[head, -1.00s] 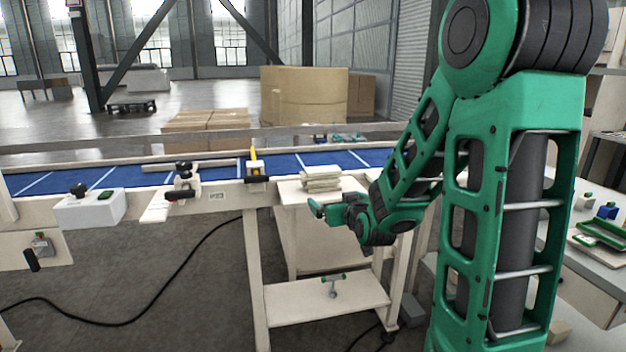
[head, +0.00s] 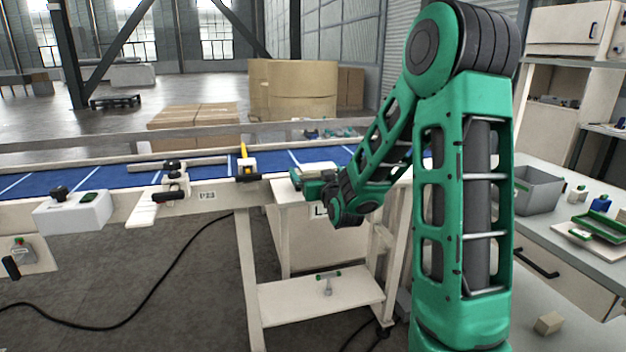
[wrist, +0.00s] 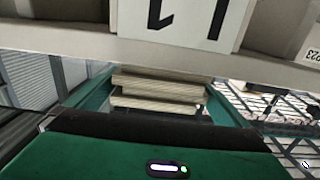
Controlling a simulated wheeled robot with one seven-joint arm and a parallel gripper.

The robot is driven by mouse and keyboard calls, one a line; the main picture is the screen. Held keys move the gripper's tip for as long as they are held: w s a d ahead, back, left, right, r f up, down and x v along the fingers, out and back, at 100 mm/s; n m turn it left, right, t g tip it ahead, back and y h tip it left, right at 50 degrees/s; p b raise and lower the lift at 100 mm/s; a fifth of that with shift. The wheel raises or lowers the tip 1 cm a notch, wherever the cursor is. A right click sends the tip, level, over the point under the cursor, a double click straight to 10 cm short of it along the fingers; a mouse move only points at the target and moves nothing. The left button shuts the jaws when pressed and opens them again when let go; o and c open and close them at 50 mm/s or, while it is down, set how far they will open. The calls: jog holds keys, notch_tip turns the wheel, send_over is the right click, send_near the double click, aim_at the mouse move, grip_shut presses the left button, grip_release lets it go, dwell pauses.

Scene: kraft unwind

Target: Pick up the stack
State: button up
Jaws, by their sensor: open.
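The stack (head: 318,167), pale flat layers, sits on the cream side table at the edge of the blue conveyor. My gripper (head: 308,184) is at the table's near edge, right in front of the stack and partly covering it. In the wrist view the stack (wrist: 158,92) shows as pale layers with dark gaps between them. It lies between the two green fingers of my open gripper (wrist: 158,100), ahead of the palm. I cannot tell whether either finger touches it.
The cream table (head: 283,190) carries a white label (wrist: 180,20) on its front. A lower shelf (head: 285,300) holds a small green-handled tool (head: 328,283). Left along the conveyor (head: 110,180) is a white control box (head: 72,211). A grey bin (head: 540,190) stands on the right bench.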

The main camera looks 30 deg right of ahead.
aim_at(312, 166)
jog(key=shift+x, duration=1.9)
jog(key=shift+c, duration=0.6)
jog(key=c, duration=0.9)
jog(key=shift+r, duration=0.15)
